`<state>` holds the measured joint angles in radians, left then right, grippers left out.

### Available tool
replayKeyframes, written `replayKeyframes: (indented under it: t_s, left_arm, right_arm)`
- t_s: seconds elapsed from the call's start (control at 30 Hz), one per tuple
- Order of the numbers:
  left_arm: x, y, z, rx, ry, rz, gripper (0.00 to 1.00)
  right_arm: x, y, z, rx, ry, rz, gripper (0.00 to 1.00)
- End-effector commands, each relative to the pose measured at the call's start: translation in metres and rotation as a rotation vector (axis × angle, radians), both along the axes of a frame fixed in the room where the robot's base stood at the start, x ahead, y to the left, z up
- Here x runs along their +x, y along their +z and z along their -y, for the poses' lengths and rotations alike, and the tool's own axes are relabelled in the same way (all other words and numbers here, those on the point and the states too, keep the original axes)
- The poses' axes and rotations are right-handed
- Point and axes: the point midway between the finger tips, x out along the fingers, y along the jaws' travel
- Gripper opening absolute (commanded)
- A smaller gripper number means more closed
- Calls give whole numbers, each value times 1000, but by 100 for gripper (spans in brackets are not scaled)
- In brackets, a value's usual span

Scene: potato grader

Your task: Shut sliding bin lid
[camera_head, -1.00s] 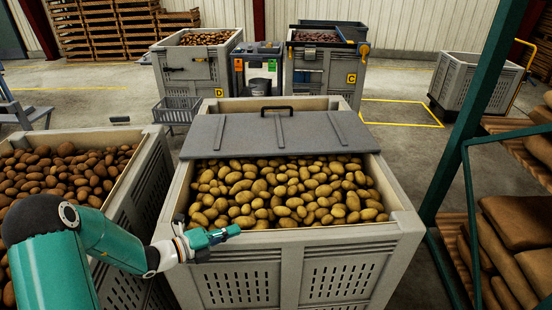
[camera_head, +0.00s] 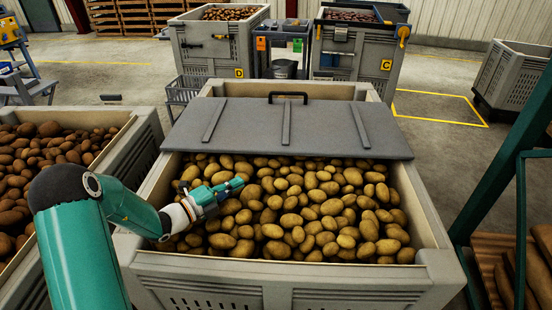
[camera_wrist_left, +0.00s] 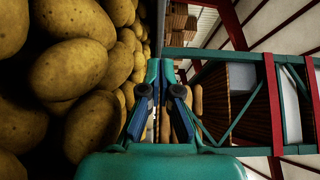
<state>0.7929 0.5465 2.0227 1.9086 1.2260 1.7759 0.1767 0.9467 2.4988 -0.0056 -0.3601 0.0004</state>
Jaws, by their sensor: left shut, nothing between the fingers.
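The grey sliding lid (camera_head: 330,125) covers the far part of the large bin (camera_head: 155,195). Its black handle (camera_head: 288,95) stands on the far edge. The near part of the bin is uncovered and shows potatoes (camera_head: 310,215). My left gripper (camera_head: 238,182) reaches in over the bin's left wall. It is shut and empty, above the potatoes and a little short of the lid's near edge. In the left wrist view the gripper (camera_wrist_left: 164,65) has its fingers together, with potatoes (camera_wrist_left: 75,70) close on the left. My right gripper is not in view.
Another bin of potatoes (camera_head: 145,130) stands at the left. Bins marked D (camera_head: 205,50) and C (camera_head: 352,65) stand behind, with a small cart (camera_head: 284,50) between them. A green post (camera_head: 500,180) and stacked sacks (camera_head: 510,265) are at the right. Open floor lies behind right.

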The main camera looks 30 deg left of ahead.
Motion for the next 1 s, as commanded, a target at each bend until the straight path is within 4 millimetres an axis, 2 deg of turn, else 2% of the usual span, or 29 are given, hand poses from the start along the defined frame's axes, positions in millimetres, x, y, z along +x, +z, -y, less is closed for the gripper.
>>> replayKeyframes:
  t_s: [0.17,0.37,0.73,0.8,1.0]
  left_arm:
    - [7,-4,4,-4,-6,4,0]
    - [31,-3,14,-4,-11,3,0]
    - [103,-3,41,-5,-11,2,0]
    - [112,-3,32,-3,-7,4,0]
    - [129,-4,23,-3,-7,3,0]
  right_arm:
    - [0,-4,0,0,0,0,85]
    - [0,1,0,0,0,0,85]
    - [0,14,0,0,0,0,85]
    - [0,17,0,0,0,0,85]
    - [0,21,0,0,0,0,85]
